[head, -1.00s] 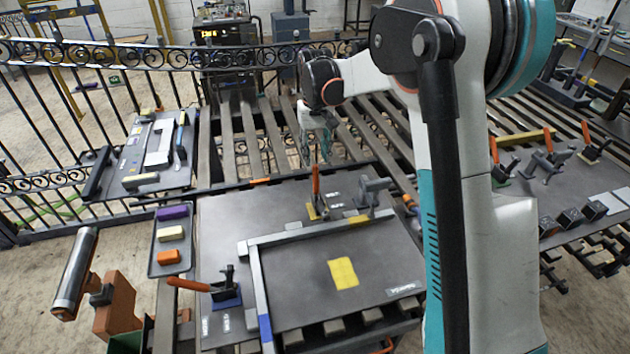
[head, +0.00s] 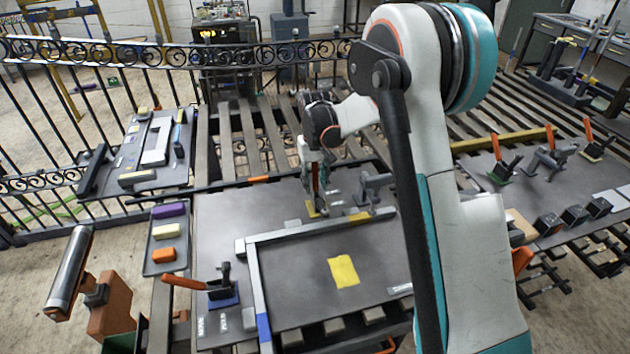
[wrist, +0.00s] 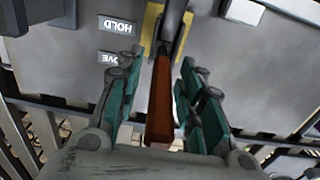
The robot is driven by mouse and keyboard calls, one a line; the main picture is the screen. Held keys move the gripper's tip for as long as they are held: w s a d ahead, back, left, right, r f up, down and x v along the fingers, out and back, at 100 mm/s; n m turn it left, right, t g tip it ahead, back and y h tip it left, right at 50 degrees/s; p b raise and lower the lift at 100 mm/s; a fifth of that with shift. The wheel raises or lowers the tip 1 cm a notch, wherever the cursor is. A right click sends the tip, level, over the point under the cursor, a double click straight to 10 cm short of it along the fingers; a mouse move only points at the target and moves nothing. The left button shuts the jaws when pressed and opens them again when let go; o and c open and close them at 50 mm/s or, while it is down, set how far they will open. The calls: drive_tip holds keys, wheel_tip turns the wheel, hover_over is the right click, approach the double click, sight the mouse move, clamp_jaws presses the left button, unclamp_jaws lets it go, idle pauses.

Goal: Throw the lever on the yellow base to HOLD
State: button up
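The yellow base (wrist: 150,28) stands on the dark table near its far edge; it also shows in the head view (head: 312,210). Its lever has an orange-brown handle (wrist: 162,100), which stands up between the fingers of my gripper (wrist: 158,105). The gripper is open, with a finger on each side of the handle and a visible gap to it. In the head view my gripper (head: 317,180) hides most of the handle. Beside the base are a HOLD label (wrist: 119,26) and a second label (wrist: 114,58), partly hidden by a finger and appearing to end in "OVE".
A grey clamp (head: 374,188) stands right of the yellow base. A blue-based lever (head: 222,290) with an orange handle is at the table's front left. A metal square frame (head: 310,232) and a yellow patch (head: 343,271) lie on the table. Bars of the rack lie behind.

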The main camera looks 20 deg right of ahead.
drive_tip(key=shift+c, duration=0.2)
clamp_jaws()
drive_tip(key=shift+s+t+b, duration=0.45)
drive_tip(key=shift+s+t, duration=0.25)
drive_tip(key=shift+t, duration=0.4)
drive_tip(key=shift+s+t+b, duration=0.5)
drive_tip(key=shift+t+b, duration=0.05)
drive_tip(key=shift+t, duration=0.65)
drive_tip(key=shift+o, duration=0.2)
unclamp_jaws()
